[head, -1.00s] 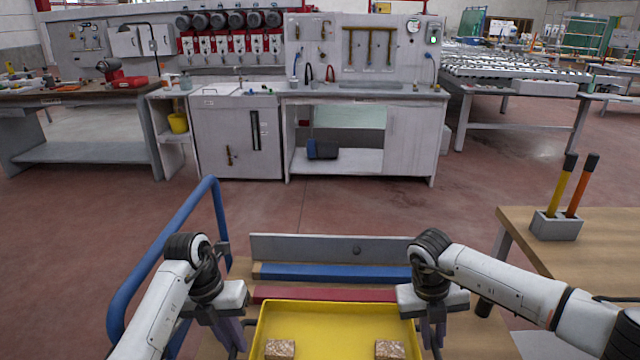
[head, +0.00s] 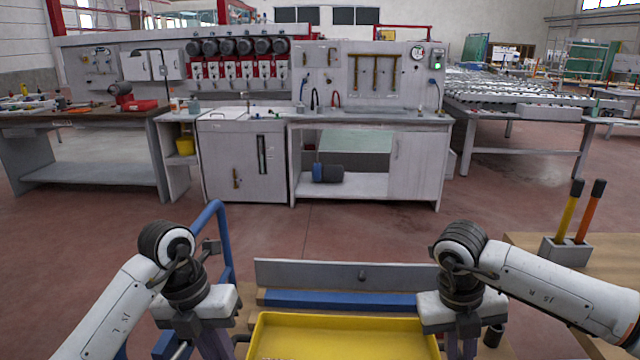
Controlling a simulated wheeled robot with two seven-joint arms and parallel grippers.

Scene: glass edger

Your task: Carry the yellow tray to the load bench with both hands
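The yellow tray (head: 340,328) is at the bottom centre of the head view, and its near part is cut off by the picture edge. My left gripper (head: 212,345) is at the tray's left side and my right gripper (head: 460,348) is at its right side, both pointing down. Their fingertips are cut off or hidden, but the tray has risen together with both, so they appear shut on its sides. The tray covers part of the wooden stand behind it. I cannot tell which of the benches is the load bench.
A blue rail (head: 222,240) stands near my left arm. A grey plate (head: 345,274) and a blue bar (head: 340,299) lie beyond the tray. A wooden table (head: 530,245) with a grey tool holder (head: 563,253) is at right. Open floor (head: 330,228) lies before the white workbench (head: 345,185).

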